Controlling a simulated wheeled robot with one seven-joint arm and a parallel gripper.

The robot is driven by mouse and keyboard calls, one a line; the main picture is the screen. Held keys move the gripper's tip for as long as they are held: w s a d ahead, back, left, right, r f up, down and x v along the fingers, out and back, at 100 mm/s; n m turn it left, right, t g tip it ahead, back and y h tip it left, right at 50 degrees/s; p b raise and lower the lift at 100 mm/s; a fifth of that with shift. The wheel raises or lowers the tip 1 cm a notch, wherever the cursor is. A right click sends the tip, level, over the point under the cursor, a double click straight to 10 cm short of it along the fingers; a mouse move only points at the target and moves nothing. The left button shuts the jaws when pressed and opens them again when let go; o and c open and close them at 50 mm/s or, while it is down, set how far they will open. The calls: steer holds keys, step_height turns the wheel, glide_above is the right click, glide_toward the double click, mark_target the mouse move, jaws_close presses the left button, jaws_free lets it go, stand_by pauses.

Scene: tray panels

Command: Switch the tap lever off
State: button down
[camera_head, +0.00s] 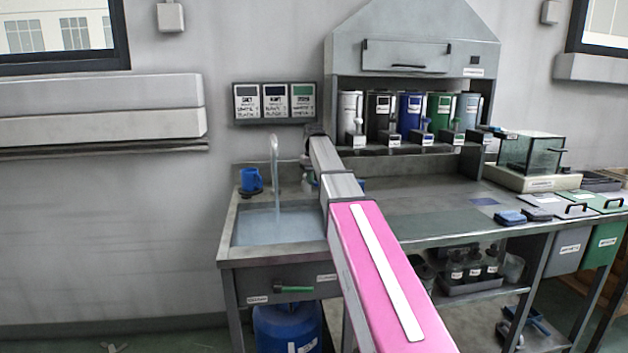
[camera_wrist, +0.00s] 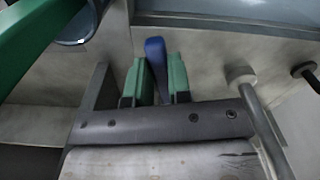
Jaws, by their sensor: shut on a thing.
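In the wrist view my gripper (camera_wrist: 159,72) has its two green fingers shut on a blue lever (camera_wrist: 156,55), which sticks up between them. In the head view the tap (camera_head: 274,150) is a tall curved metal spout over the sink (camera_head: 236,222). A thin stream seems to run down from it into the sink, which holds pale water. In the head view my arm reaches to the right of the tap and hides my gripper and the lever.
The bench (camera_head: 430,210) right of my arm is mostly clear. Several canisters (camera_head: 410,108) stand in a hooded shelf behind. A grey rod (camera_wrist: 262,122) is right of my gripper.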

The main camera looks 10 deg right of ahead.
steer(key=shift+s+a+m, duration=0.1)
steer(key=shift+a+m, duration=0.85)
steer(key=shift+m, duration=0.45)
steer(key=c, duration=1)
jaws_free()
steer(key=shift+c, duration=0.2)
step_height(320, 180, up, 11)
steer(key=shift+f, duration=0.1)
